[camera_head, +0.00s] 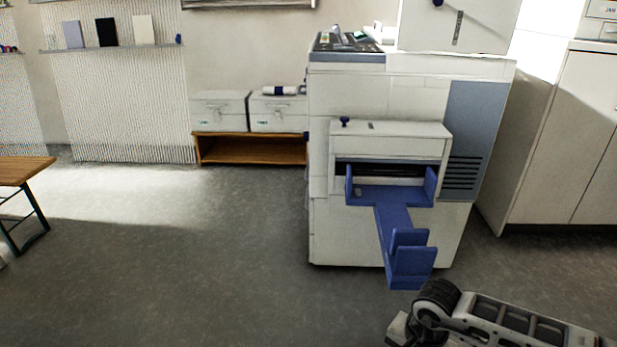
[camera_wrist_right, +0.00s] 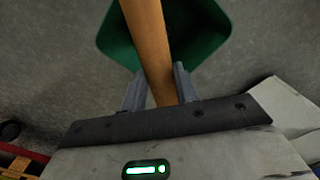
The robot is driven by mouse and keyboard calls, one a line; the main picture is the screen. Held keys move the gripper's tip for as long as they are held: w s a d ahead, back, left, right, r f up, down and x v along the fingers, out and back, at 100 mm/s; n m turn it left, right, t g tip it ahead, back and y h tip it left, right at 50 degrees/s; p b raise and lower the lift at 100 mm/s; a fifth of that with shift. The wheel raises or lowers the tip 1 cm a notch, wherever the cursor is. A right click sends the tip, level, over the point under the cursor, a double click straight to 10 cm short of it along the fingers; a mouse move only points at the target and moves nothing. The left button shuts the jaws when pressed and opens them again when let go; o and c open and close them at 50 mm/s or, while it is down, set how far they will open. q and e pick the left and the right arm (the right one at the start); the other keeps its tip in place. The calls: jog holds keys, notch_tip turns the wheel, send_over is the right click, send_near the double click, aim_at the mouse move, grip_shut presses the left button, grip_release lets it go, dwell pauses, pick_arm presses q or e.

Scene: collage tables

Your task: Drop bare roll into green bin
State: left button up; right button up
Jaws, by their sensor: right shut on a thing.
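My right gripper (camera_wrist_right: 158,88) is shut on the bare roll (camera_wrist_right: 147,38), a plain brown tube, in the right wrist view. The roll runs from between the fingers up past the top edge of the picture, so its far end is out of view. The green bin (camera_wrist_right: 206,30) shows behind and below the roll, with the roll crossing over its opening. The roll hides part of the bin. In the head view only part of my right arm shows at the bottom right; the bin and roll are not visible there. My left gripper is not in view.
A large white copier (camera_head: 385,220) with a blue tray (camera_head: 396,219) stands ahead. A low wooden shelf (camera_head: 250,151) with white boxes is left of it. A wooden table (camera_head: 22,170) is at the far left. Grey floor between is clear.

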jog(key=f, duration=0.2)
jog(key=f+b, duration=0.1)
jog(key=shift+s+d+f+m, duration=0.1)
jog(key=shift+s+f+m, duration=0.15)
jog(key=shift+f+m, duration=0.1)
pick_arm(q)
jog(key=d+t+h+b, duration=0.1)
jog(key=b, duration=0.1)
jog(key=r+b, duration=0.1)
jog(key=b, duration=0.1)
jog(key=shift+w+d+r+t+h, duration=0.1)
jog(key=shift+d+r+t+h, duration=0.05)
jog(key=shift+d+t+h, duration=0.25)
pick_arm(e)
notch_tip(320, 180, down, 6)
jog(key=shift+r, duration=0.25)
jog(key=o, duration=1)
jog(key=shift+o, duration=0.2)
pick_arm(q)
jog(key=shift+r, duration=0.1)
pick_arm(e)
jog(key=shift+r, duration=0.15)
